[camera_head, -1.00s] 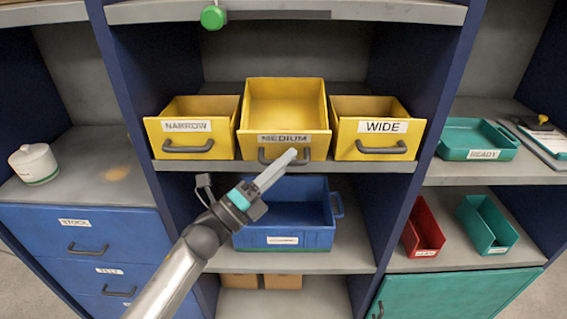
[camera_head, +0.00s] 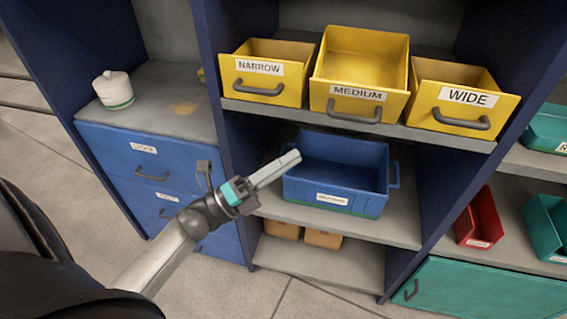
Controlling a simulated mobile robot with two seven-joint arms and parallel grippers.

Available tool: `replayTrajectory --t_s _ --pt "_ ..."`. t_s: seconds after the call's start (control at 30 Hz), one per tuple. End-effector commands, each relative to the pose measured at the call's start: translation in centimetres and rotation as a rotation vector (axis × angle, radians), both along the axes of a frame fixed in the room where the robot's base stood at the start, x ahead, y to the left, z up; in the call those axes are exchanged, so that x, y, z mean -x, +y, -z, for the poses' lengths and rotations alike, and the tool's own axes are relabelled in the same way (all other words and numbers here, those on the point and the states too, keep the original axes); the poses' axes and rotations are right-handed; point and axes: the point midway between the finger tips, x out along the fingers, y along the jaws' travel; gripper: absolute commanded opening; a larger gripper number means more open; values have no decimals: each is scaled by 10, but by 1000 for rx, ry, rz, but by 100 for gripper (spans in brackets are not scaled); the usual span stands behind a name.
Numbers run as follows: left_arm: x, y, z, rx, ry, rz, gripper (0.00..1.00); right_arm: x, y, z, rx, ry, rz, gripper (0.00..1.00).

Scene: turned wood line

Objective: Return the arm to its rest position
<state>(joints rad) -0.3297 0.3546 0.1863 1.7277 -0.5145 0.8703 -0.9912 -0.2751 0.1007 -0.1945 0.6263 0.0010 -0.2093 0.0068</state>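My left arm (camera_head: 165,255) comes in from the lower left. Its gripper (camera_head: 292,160) has two pale fingers lying close together, shut with nothing seen between them. The fingertips point up and right, in front of the left side of the blue bin (camera_head: 330,197) as seen here. Whether they touch the bin cannot be told, but they look apart from it. My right gripper is out of view.
Yellow drawers marked NARROW (camera_head: 262,88), MEDIUM (camera_head: 357,104) and WIDE (camera_head: 462,118) stand on the shelf above. A white lidded pot (camera_head: 113,90) sits on the left counter. Red (camera_head: 480,222) and green (camera_head: 545,225) bins are at right. Open floor (camera_head: 60,165) lies at left.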

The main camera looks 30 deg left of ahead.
Motion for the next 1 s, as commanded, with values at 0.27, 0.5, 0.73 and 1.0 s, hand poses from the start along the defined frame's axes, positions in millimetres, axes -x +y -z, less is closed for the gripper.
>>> replayTrajectory --t_s 0.27,0.5,0.73,1.0 --pt "5 3 2 -1 -1 0 30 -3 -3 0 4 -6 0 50" --pt "4 3 2 -1 -1 0 30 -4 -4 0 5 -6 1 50" --pt "-2 9 21 54 74 -25 30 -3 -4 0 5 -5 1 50" --pt "-8 41 189 509 664 -241 30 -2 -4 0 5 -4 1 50"
